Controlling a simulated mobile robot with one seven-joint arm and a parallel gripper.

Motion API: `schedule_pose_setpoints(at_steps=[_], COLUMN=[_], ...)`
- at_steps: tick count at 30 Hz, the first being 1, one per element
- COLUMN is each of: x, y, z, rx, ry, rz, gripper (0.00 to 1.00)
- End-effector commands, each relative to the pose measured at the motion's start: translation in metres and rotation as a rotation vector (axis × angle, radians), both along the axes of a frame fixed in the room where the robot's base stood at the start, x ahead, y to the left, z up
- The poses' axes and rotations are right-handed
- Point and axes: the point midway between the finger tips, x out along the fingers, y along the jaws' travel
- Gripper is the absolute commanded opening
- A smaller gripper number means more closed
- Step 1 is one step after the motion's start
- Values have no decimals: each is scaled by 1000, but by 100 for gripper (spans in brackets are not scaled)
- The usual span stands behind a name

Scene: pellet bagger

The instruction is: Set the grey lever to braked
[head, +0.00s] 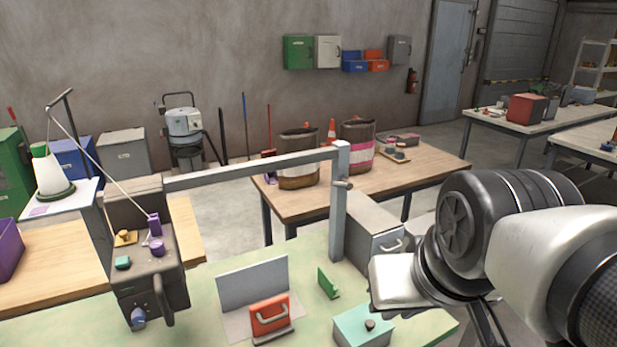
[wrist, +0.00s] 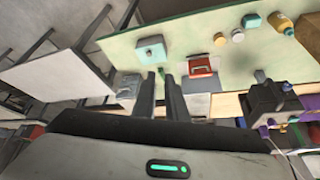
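The dark grey machine head (head: 140,235) stands at the left end of the pale green table in the head view. A dark grey lever-like handle (head: 163,302) hangs down at its front, roughly upright; I take it for the grey lever, but no setting marks are readable. The machine head also shows small at the right of the wrist view (wrist: 262,97). My gripper (wrist: 160,76) is empty, its two dark fingers apart with a narrow gap, well away from the machine. In the head view my arm is at the right and the fingertips cannot be made out.
On the green table (head: 215,300) are a red block with a handle (head: 270,315), a teal box with a knob (head: 363,326), a green bracket (head: 327,283) and a grey upright panel (head: 252,282). A grey post and beam (head: 255,170) span behind them. A grey box (head: 370,235) stands near my arm.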

Motion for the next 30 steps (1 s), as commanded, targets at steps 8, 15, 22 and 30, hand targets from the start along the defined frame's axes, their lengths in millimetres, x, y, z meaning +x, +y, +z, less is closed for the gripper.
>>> schedule_pose_setpoints(at_steps=[8, 15, 22, 30], x=[14, 69, 165, 301], y=[43, 118, 145, 84], z=[-37, -67, -74, -104], rx=[290, 870, 1437, 2103], ry=[129, 386, 620, 813], rz=[-161, -540, -943, -1386], gripper=[0, 0, 0, 0])
